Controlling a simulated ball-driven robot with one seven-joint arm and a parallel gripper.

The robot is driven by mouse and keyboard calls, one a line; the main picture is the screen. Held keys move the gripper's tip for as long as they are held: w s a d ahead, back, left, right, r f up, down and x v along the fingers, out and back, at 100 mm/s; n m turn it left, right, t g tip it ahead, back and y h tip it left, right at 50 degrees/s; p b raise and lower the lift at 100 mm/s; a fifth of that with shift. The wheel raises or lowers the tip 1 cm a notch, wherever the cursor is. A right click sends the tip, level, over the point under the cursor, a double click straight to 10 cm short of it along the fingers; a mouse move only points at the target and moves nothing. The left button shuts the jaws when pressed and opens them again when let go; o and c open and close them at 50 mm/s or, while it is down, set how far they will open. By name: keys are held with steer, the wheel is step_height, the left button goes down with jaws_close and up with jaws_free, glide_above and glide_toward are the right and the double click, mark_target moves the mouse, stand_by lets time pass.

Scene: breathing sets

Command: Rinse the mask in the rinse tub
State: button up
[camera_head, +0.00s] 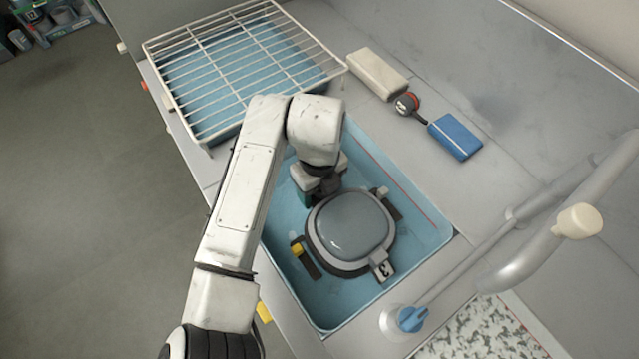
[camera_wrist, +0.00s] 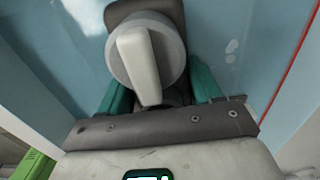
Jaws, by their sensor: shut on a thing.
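The mask (camera_head: 348,230), with a grey oval lens, dark rim and side straps, is inside the light-blue rinse tub (camera_head: 424,225). A tag with a dark mark hangs at its lower right edge. My gripper (camera_head: 318,190) reaches down into the tub and is shut on the mask at its upper left edge. In the wrist view my gripper's teal fingers (camera_wrist: 160,98) close on either side of a round grey part of the mask (camera_wrist: 141,55) with a pale bar across it. My arm hides part of the tub's left side. I cannot tell the water level.
A white wire rack (camera_head: 240,62) over a blue tray stands at the upper left. A pale block (camera_head: 377,73), a red-and-dark round item (camera_head: 407,103) and a blue block (camera_head: 456,136) lie above the tub. A faucet pipe (camera_head: 560,225) and blue-topped knob (camera_head: 412,318) stand at right.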

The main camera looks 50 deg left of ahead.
steer(key=shift+f+b, duration=1.65)
steer(key=shift+f, duration=1.45)
steer(key=shift+s+r+p, duration=0.1)
steer(key=shift+s+p, duration=0.5)
steer(key=shift+s, duration=0.15)
steer(key=shift+s+a+p, duration=0.1)
steer(key=shift+s+p, duration=0.45)
steer(key=shift+s, duration=0.35)
steer(key=shift+w+d+b, duration=0.15)
steer(key=shift+w+b, duration=0.55)
steer(key=shift+w, duration=1)
steer(key=shift+w+d+b, duration=0.1)
steer(key=shift+w+b, duration=0.55)
steer(key=shift+w, duration=1.1)
